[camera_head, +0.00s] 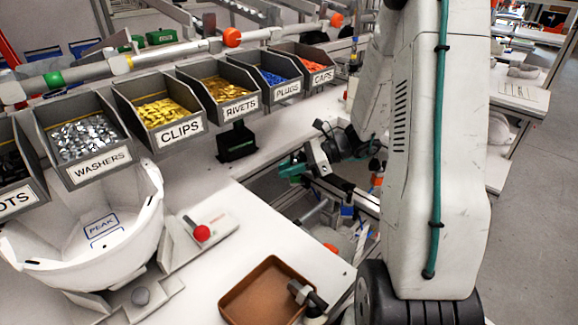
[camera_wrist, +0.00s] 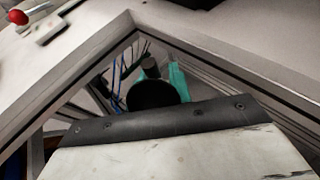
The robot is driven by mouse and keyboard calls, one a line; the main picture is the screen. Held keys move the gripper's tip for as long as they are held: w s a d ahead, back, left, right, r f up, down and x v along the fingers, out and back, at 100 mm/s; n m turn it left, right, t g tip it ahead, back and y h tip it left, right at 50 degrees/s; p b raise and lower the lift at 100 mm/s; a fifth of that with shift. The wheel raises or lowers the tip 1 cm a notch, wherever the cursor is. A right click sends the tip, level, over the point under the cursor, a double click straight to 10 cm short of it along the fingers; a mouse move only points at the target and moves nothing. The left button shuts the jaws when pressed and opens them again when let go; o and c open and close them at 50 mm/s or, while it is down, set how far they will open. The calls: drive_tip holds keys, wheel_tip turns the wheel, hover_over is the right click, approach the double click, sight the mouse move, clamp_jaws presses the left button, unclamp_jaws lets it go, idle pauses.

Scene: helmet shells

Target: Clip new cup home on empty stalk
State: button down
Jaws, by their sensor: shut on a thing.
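In the wrist view, a black round cup (camera_wrist: 152,94) shows beyond the dark edge of my white wrist housing. Teal jaws (camera_wrist: 166,82) of my gripper stand beside it, shut on it, with a dark stub (camera_wrist: 149,68) above. The lower part of the jaws and cup is hidden by the housing. I cannot pick out an empty stalk with certainty in either view.
A white helmet shell (camera_head: 92,235) marked PEAK sits at the left. A red-knobbed lever (camera_head: 201,233) stands beside it. A brown tray (camera_head: 238,299) lies at the front with a grey-black fitting (camera_head: 305,293) at its right edge. Labelled bins (camera_head: 178,132) line the back.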

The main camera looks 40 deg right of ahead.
drive_tip(key=shift+f, duration=0.45)
drive_tip(key=c, duration=1.2)
unclamp_jaws()
drive_tip(key=v, duration=0.7)
drive_tip(key=shift+s+d+r, duration=0.15)
drive_tip(key=shift+d, duration=0.2)
